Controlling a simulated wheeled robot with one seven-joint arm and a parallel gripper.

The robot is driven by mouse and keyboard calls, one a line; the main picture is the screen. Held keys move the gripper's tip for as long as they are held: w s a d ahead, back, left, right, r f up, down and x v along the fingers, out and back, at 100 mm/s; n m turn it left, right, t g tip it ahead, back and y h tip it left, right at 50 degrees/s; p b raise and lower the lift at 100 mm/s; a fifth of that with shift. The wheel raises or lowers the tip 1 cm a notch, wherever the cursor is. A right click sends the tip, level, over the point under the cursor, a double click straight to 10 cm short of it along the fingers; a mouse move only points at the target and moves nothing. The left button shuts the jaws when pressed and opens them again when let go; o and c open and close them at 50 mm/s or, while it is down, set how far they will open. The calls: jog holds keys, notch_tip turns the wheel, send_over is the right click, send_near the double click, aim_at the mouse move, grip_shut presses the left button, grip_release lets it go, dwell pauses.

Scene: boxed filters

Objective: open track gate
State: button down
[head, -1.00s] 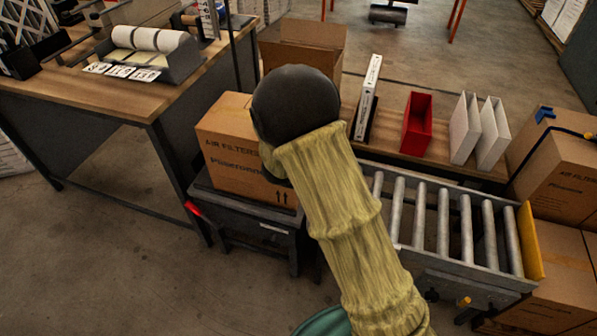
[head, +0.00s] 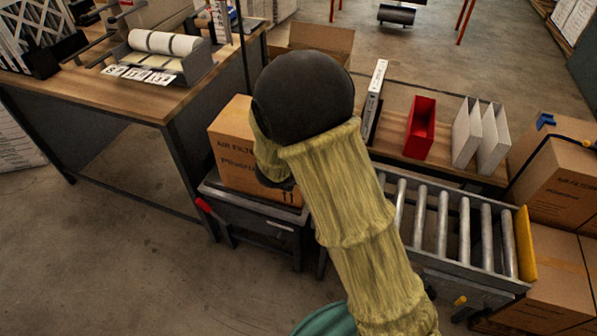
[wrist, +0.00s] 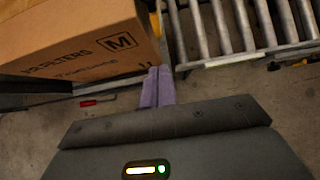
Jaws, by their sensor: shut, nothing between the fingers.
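The roller track (head: 450,225) stands at the right in the head view, with a yellow plate (head: 525,243) upright across its right end. I cannot tell for sure which part is the gate. The rollers also show at the top right of the wrist view (wrist: 235,25). My gripper (wrist: 158,88) shows two purple fingers together, shut and empty, between a cardboard box (wrist: 75,35) and the rollers. In the head view my arm hides the gripper and the track's left end.
The filter box (head: 232,150) sits on a dark stand (head: 262,222) left of the track; a red handle (head: 203,204) sticks out from the stand. A bench behind holds a red bin (head: 419,128) and white binders. More boxes (head: 560,185) stand right. Floor at front left is clear.

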jog(key=s+d+r+m+g+h, duration=0.1)
jog(key=s+d+r+m+g, duration=0.15)
jog(key=d+m, duration=0.35)
jog(key=s+d+r+m+g, duration=0.1)
jog(key=s+d+m, duration=0.2)
jog(key=d+m, duration=0.25)
jog(key=s+d+r+m+y, duration=0.1)
jog(key=s+d+r+m, duration=0.1)
jog(key=s+m, duration=0.4)
jog(key=s+d+r+m+g+y, duration=0.1)
jog(key=s+d+m, duration=0.3)
jog(key=m, duration=1.1)
jog(key=s+r+y, duration=0.1)
jog(key=s, duration=0.2)
jog(key=shift+r, duration=0.3)
jog(key=shift+a+g, duration=0.1)
jog(key=shift+g, duration=0.15)
